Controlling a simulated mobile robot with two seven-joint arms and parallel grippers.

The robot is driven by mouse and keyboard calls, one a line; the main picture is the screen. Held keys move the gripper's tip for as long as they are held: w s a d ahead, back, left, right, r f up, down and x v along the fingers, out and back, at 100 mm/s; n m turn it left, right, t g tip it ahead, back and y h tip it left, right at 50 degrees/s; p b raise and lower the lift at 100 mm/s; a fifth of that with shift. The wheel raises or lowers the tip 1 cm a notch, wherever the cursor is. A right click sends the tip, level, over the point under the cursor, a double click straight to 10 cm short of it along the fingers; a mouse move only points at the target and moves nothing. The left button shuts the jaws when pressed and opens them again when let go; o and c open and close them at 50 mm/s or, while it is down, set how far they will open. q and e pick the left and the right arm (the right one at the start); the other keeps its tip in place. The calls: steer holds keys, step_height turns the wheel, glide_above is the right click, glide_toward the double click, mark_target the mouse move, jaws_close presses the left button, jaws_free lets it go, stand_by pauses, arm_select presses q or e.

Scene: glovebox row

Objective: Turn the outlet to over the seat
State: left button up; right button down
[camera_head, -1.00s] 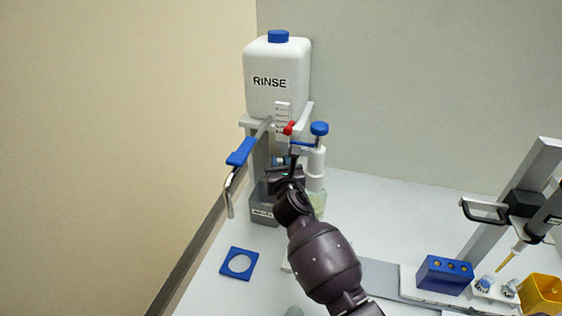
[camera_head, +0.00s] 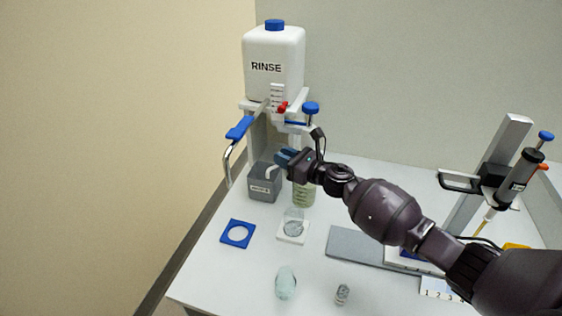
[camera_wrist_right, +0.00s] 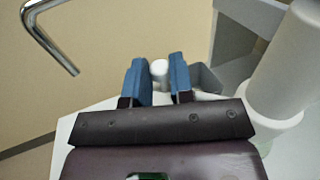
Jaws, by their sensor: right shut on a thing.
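My right gripper (camera_head: 282,158) reaches in from the right, its blue fingers shut on a small white part. In the right wrist view this white part (camera_wrist_right: 160,70) shows as a round end between the fingertips. A white curved spout tip (camera_head: 270,170) shows beside the fingers, above the grey bin (camera_head: 264,192); it looks like the outlet. The dispenser (camera_head: 310,108) has a blue knob and a bottle (camera_head: 303,195) of yellowish liquid, partly behind my gripper. A white square seat (camera_head: 284,238) with a clear vessel (camera_head: 294,222) on it lies in front. My left gripper is out of view.
The RINSE tank (camera_head: 274,60) stands behind, with a blue lever (camera_head: 239,128) and hooked steel pipe (camera_head: 228,165) at left. A glass vessel (camera_head: 286,283) stands at the front edge. A pipette stand (camera_head: 490,170) is at right.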

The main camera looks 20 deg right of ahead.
arm_select(q)
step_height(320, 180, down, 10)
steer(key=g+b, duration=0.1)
steer(key=b, duration=1)
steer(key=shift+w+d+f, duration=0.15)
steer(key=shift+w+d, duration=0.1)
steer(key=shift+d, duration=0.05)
arm_select(e)
steer(key=s+d+n+g+y, duration=0.4)
steer(key=n+g+y, duration=0.2)
steer(key=g, duration=0.5)
steer(key=shift+s+d+n+y, duration=0.2)
steer(key=shift+d+n+y, duration=0.2)
steer(key=shift+n, duration=0.8)
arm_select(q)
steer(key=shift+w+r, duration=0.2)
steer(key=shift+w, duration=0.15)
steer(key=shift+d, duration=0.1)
arm_select(e)
steer(key=c, duration=1)
jaws_free()
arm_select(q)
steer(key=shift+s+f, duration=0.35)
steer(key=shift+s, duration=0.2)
